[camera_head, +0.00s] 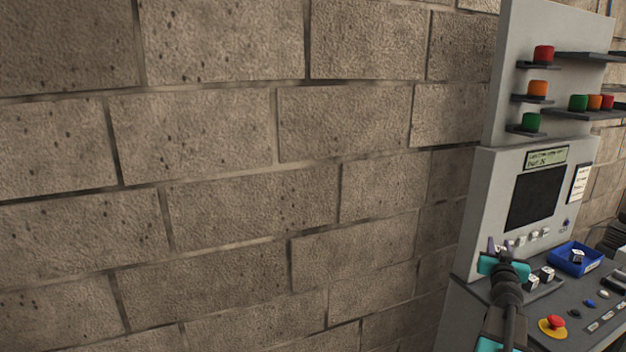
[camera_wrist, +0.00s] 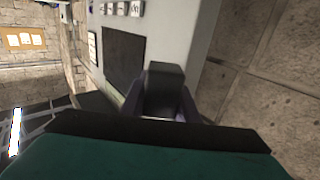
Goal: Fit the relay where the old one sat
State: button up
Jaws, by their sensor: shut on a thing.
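My gripper (camera_head: 497,246) is at the left edge of the control cabinet, in front of its upright face. In the wrist view its purple fingers (camera_wrist: 163,100) are shut on a dark grey block, which looks like the relay (camera_wrist: 165,78). The held relay cannot be made out in the head view. A row of small pale-faced relays (camera_head: 533,237) sits on the cabinet face below the dark screen; it also shows in the wrist view (camera_wrist: 122,8). Part of the row is behind my gripper in the head view, so I cannot tell which place is empty.
A blue bin (camera_head: 562,262) with a small block in it stands on the console, right of a dark tray (camera_head: 545,289) with pale-topped blocks. A red emergency button (camera_head: 556,322) is near the front. Coloured lamps (camera_head: 537,88) stick out above. A block wall (camera_head: 220,130) fills the left.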

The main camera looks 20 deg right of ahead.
jog(key=w+a+f+n+t+y+b, duration=0.1)
jog(key=w+a+f+n+t+y, duration=0.25)
jog(key=a, duration=0.75)
jog(key=w+a+f+n+y+b, duration=0.2)
jog(key=w+a+f+n+y, duration=0.15)
jog(key=w+a+y, duration=0.55)
jog(key=w+a+f+n+t+y+b, duration=0.1)
jog(key=w+a+f+n+t+y, duration=0.2)
jog(key=a, duration=1)
jog(key=s+a+f+n+g+y+b, duration=0.1)
jog(key=s+a+f+n+g+y, duration=0.1)
jog(key=a, duration=0.8)
jog(key=s+a+f+n+g+y+b, duration=0.2)
jog(key=a+f+n+g+y, duration=0.2)
jog(key=a, duration=0.7)
jog(key=s+a+f+n+g+y+b, duration=0.1)
jog(key=s+a+f+n+g+y, duration=0.1)
jog(key=a+y, duration=0.4)
jog(key=a+f+n+g, duration=0.1)
jog(key=a, duration=0.3)
jog(key=shift+s+a+f+n, duration=0.15)
jog(key=shift+a+f+n, duration=0.2)
jog(key=shift+f+n, duration=0.05)
jog(key=shift+a, duration=0.4)
